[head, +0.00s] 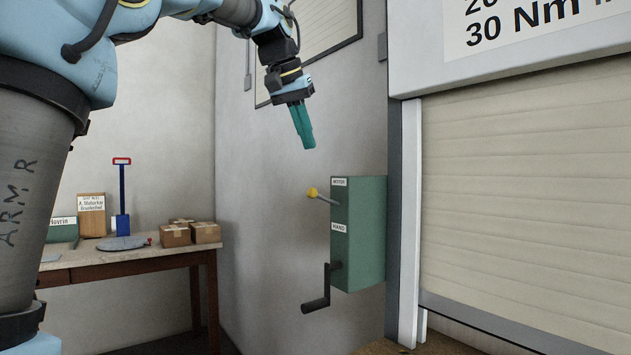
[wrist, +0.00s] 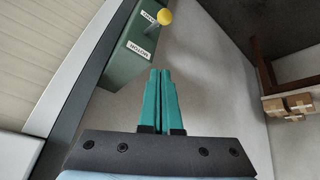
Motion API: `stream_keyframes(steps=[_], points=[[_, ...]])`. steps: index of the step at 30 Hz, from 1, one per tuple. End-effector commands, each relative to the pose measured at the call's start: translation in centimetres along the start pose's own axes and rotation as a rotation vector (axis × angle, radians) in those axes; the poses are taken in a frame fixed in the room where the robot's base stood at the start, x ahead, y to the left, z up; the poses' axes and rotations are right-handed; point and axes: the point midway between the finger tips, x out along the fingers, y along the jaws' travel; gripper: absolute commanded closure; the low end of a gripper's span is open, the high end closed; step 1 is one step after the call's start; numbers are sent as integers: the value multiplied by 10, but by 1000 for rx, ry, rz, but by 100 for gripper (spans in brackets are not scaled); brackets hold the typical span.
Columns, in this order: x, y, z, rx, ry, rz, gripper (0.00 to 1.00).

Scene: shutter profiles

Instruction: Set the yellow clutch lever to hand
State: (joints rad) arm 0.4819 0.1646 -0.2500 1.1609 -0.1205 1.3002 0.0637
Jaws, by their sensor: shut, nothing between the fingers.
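The green clutch box (head: 360,235) is fixed on the wall beside the shutter. Its yellow-knobbed clutch lever (head: 313,192) sticks out to the left, near the MOTOR label (head: 340,182) and above the HAND label (head: 339,227). A dark hand crank (head: 318,300) hangs below. My gripper (head: 309,146) is shut and empty, above the lever and apart from it. In the wrist view the teal fingers (wrist: 160,72) lie together, with the yellow knob (wrist: 165,17) beyond their tips and the green box (wrist: 125,60) to the left.
The shutter (head: 530,190) and its pale guide rail (head: 409,220) stand right of the box. A framed board (head: 325,30) hangs behind my arm. The space before the lever is clear.

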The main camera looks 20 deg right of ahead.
Motion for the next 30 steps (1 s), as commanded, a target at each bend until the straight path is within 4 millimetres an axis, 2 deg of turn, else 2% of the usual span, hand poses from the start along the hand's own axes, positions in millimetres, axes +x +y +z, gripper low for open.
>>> stream_keyframes(steps=[5,17,24,30], points=[[20,0,0,-1,-4,0,100],[100,0,0,0,-5,1,100],[88,0,29,-1,0,-1,100],[85,0,38,-1,0,-1,100]])
